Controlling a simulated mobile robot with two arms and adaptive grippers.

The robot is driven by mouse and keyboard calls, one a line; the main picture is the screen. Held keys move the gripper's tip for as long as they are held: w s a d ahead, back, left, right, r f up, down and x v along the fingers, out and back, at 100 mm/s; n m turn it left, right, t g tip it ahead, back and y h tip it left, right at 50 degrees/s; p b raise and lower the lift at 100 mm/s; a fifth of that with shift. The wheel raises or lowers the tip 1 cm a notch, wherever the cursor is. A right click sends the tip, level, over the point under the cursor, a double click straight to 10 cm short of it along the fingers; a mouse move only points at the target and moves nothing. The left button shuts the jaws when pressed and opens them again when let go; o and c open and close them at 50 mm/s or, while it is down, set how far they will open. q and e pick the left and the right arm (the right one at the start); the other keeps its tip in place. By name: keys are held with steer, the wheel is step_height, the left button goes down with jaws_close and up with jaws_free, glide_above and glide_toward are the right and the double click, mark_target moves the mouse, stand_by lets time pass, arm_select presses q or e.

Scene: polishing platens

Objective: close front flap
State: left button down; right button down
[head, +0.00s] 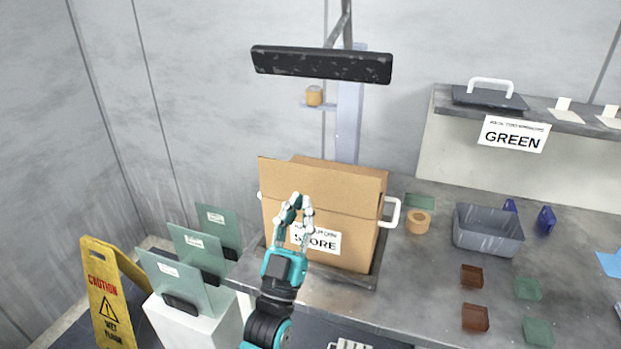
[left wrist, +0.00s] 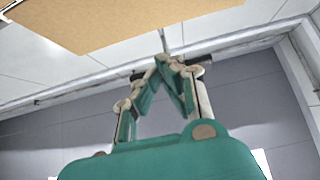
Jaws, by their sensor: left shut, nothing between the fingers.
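A brown cardboard box (head: 350,250) with a white label ending in "ORE" stands in a grey tray with white handles (head: 393,212) on the bench. Cardboard panels (head: 335,180) rise at its top; I cannot clearly tell the front flap from the others. My left gripper (head: 295,200) is in front of the box's front face in the head view, covering part of the label. Its fingers are shut and empty. In the left wrist view the fingertips (left wrist: 172,62) meet, and a cardboard panel (left wrist: 110,20) hangs above them, apart from them. My right gripper is not in view.
A dark bar lamp (head: 320,65) hangs above the box. A tape roll (head: 418,222), a grey bin (head: 487,230) and brown and green blocks lie to the right. Green plates (head: 218,228) and a yellow wet-floor sign (head: 108,300) stand left. A shelf labelled "GREEN" is at right.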

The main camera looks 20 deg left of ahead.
mark_target(316, 188)
arm_select(q)
steer(key=w, duration=0.2)
steer(key=w+r+p, duration=0.1)
steer(key=w, duration=0.2)
steer(key=shift+w+r, duration=0.1)
steer(key=shift+w, duration=0.15)
